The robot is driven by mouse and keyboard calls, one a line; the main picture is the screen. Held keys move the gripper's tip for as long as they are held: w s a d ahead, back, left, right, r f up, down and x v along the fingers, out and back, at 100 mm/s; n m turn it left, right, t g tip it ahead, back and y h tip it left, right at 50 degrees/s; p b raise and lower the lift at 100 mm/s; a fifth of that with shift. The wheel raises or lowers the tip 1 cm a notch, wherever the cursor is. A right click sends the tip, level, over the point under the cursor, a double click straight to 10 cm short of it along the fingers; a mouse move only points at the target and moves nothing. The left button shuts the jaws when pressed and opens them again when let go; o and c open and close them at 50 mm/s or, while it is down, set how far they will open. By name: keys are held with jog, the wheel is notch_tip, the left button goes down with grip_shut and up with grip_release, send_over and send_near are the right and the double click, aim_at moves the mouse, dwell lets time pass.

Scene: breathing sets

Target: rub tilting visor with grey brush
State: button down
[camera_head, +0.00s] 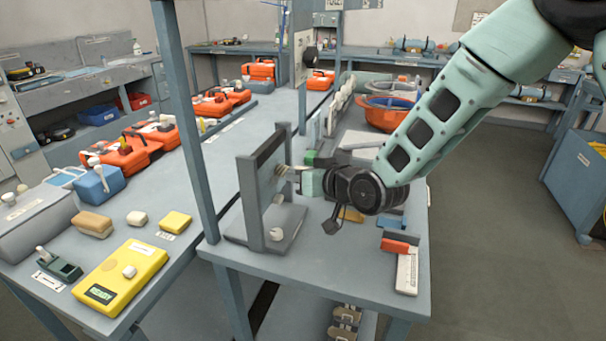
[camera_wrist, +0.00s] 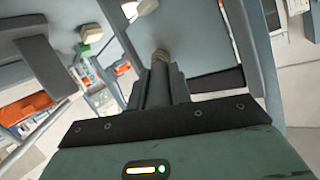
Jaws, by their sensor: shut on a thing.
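The tilting visor (camera_head: 256,190) is a grey upright panel in a stand with a flat base, near the left edge of the front table. Its blue-grey face (camera_wrist: 205,55) fills much of the upper middle of the wrist view. My gripper (camera_head: 299,174) is to the right of the panel, pointing left at it. The brush's handle is mostly hidden by the fingers.
A red-and-white block (camera_head: 407,265) lies at the table's front right. A table post (camera_head: 186,110) rises left of the visor. The left bench holds a yellow box (camera_head: 120,280) and orange cases (camera_head: 150,140).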

jog(key=s+a+b, duration=0.2)
jog(key=s, duration=0.5)
jog(key=shift+a, duration=0.4)
dwell(0.4)
jog(key=s+d+b, duration=0.1)
jog(key=s+d, duration=0.1)
jog(key=d, duration=0.3)
jog(key=shift+d, duration=0.35)
jog(key=d, duration=0.1)
jog(key=s+d, duration=0.1)
jog(key=shift+d+b, duration=0.3)
jog(key=shift+d, duration=0.1)
dwell(0.5)
